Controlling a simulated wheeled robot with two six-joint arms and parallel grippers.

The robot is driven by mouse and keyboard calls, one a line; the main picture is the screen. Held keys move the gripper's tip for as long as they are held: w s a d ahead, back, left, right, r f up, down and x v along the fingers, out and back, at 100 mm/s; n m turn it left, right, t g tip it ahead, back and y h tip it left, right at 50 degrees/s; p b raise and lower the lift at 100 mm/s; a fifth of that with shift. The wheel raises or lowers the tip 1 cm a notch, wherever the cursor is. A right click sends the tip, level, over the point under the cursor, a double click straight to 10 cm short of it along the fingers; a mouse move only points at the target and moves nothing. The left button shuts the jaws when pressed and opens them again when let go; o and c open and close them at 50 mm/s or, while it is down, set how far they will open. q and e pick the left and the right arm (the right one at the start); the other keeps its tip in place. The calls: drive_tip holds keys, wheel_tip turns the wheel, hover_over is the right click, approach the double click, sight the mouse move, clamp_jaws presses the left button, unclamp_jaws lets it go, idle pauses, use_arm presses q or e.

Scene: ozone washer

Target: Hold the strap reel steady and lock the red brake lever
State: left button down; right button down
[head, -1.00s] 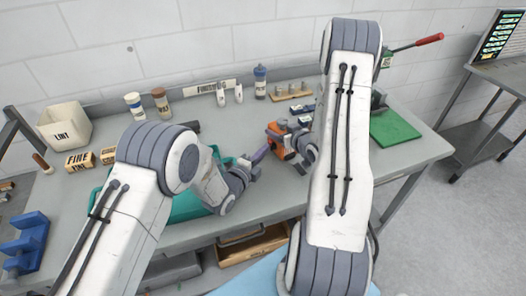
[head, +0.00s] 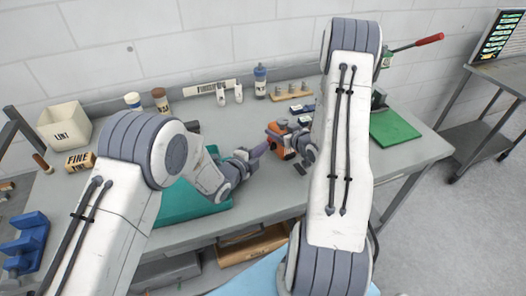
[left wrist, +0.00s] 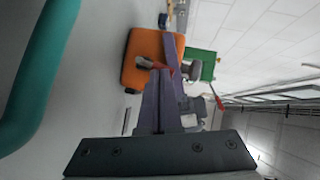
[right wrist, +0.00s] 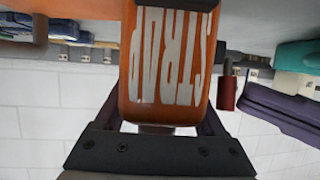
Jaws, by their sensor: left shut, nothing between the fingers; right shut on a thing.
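The strap reel (head: 284,140) is an orange block on the bench in the head view. In the right wrist view the orange reel (right wrist: 165,70), lettered STRAP, sits between the fingers of my right gripper (right wrist: 165,118), which is shut on it. The red brake lever (right wrist: 228,90) sticks out beside the reel there. My left gripper (head: 262,150) is shut and empty, left of the reel. In the left wrist view its purple fingertips (left wrist: 162,72) are close to the red lever (left wrist: 152,64), in front of the orange reel (left wrist: 140,50); I cannot tell whether they touch.
A teal tray (head: 190,205) lies left of the reel, under my left arm. A green mat (head: 396,126) lies to the right. Bottles (head: 260,80) and a peg rack (head: 292,92) stand along the back. The reel itself is partly hidden by my grippers.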

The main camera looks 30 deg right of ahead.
use_arm(q)
drive_tip(key=w+n+g, duration=0.1)
drive_tip(key=w+r+n+g+y, duration=0.1)
drive_tip(key=shift+d+n, duration=0.1)
drive_tip(key=shift+n, duration=0.2)
drive_tip(key=shift+w+f+n+g, duration=0.1)
drive_tip(key=shift+w+n+g, duration=0.3)
drive_tip(key=shift+r, duration=0.85)
drive_tip(key=a+r, duration=0.5)
drive_tip(key=a, duration=0.3)
drive_tip(key=shift+s+a, duration=0.25)
drive_tip(key=shift+s, duration=0.15)
